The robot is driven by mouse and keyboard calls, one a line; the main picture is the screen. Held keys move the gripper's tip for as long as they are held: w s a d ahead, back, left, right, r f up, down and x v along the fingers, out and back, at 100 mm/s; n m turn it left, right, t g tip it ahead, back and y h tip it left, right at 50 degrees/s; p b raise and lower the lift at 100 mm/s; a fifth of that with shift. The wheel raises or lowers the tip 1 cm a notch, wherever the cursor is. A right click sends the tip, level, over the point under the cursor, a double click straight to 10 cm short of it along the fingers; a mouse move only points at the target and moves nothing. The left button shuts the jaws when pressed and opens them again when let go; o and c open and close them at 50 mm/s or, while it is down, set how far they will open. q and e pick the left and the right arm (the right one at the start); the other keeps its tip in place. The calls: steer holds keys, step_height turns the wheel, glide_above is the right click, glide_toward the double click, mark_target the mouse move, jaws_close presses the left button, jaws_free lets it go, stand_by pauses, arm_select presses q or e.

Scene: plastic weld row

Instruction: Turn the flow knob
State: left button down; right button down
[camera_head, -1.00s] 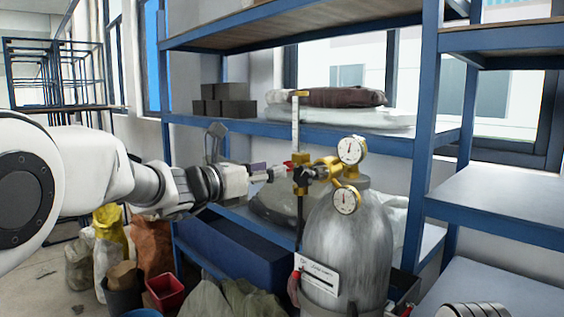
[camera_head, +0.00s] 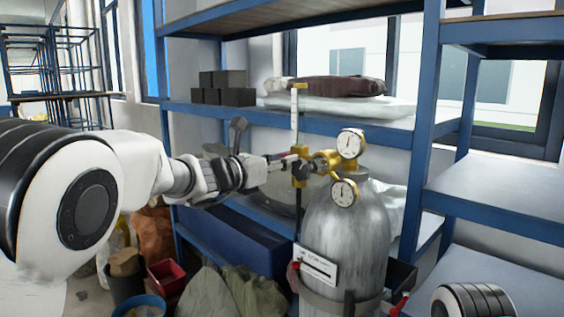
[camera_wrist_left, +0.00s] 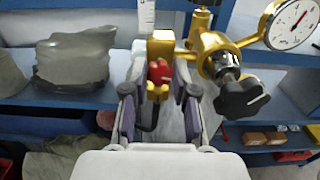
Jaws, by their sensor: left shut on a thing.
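The red flow knob (camera_wrist_left: 158,72) sits on the front of a brass flowmeter block (camera_wrist_left: 160,46). In the wrist view my left gripper (camera_wrist_left: 160,86) has a finger on each side of the knob and is shut on it. In the head view the left gripper (camera_head: 286,162) reaches from the left to the brass block (camera_head: 300,172), and its fingers largely hide the knob. A clear upright flow tube (camera_head: 295,120) rises above the block. Two round gauges (camera_head: 350,143) sit to its right. My right gripper is not in view.
A grey gas cylinder (camera_head: 345,240) stands below the regulator. A black knob (camera_wrist_left: 243,97) is close to the right of my fingers in the wrist view. Blue shelving (camera_head: 420,120) stands behind and to the right. Bins and sacks (camera_head: 165,278) crowd the floor at lower left.

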arm_select(q)
steer(key=shift+m+b, duration=5.2)
steer(key=shift+b, duration=2.45)
steer(key=c, duration=0.9)
jaws_free()
steer(key=v, duration=1.2)
